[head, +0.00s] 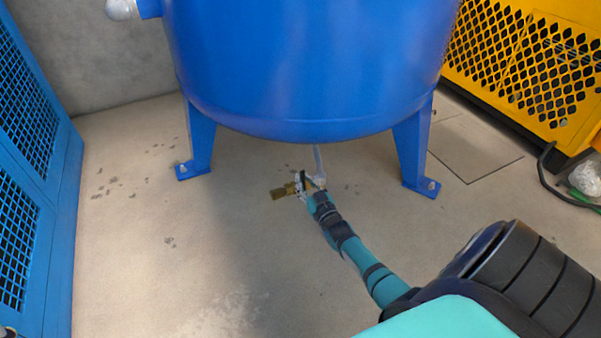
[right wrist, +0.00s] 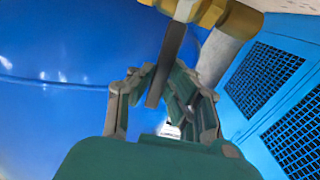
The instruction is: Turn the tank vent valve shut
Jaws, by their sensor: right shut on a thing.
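The blue receiver tank (head: 310,60) stands on legs at the top of the head view. Under it a thin grey pipe (head: 318,160) comes down to the brass vent valve (head: 284,191), partly hidden by my right gripper (head: 307,186). In the right wrist view, the brass valve body (right wrist: 213,12) joins a pale pipe (right wrist: 218,55), and a flat grey lever (right wrist: 168,60) hangs from it. My right gripper (right wrist: 163,90) is shut on this lever, which passes between its fingers. My left gripper is not in view.
Tank legs (head: 200,140) and (head: 411,150) stand on either side of the valve. A blue mesh cabinet (head: 62,190) is at the left and a yellow perforated enclosure (head: 530,65) at the right. A dark hose (head: 548,178) lies near the right edge. The floor between is clear.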

